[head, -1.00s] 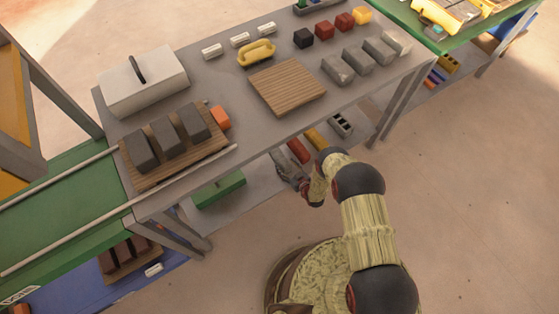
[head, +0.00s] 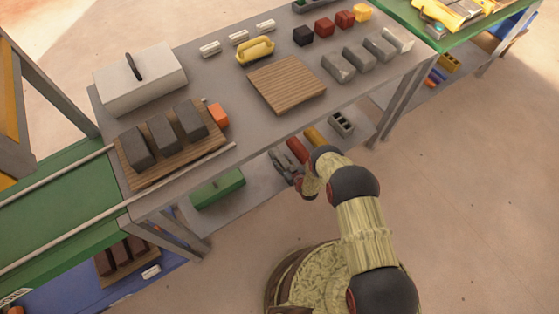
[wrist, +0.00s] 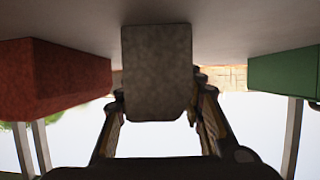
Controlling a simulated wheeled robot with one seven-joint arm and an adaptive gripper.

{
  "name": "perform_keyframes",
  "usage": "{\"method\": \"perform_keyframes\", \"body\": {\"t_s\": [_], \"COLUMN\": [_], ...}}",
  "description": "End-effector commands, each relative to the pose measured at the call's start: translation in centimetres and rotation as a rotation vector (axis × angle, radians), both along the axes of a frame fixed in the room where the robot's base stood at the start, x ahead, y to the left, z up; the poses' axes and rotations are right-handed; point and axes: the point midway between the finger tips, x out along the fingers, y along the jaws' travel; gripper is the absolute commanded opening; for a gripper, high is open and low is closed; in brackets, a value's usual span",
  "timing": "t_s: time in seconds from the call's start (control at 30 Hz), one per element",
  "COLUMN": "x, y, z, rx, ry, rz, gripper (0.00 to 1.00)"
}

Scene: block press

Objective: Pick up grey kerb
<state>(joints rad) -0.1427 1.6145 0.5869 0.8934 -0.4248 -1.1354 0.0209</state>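The grey kerb is a rough grey block (wrist: 157,75) that fills the middle of the wrist view, with its near end towards me. My gripper (wrist: 158,108) has one finger on each side of it. The fingers stand apart, close along the kerb's sides, with what looks like a narrow gap; contact is hard to judge. In the head view my gripper (head: 285,168) is at the lower shelf under the table, left of a red block (head: 297,150). The kerb there is mostly hidden by my gripper.
A green block (head: 218,188) lies on the shelf left of my gripper. A yellow block (head: 316,137) and a hollow grey block (head: 341,123) lie right of the red one. The tabletop (head: 225,95) overhangs the shelf, and table legs (head: 395,105) stand at the right.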

Motion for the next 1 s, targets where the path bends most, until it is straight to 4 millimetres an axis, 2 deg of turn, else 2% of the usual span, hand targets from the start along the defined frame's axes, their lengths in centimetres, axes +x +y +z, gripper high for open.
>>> {"method": "perform_keyframes", "body": {"t_s": [0.63,1.0], "x": [-0.02,-0.02], "y": [-0.01,-0.02], "z": [-0.02,-0.03], "rx": [0.0,-0.001], "ry": [0.0,0.001], "rz": [0.0,0.0], "gripper": [0.0,0.0]}}
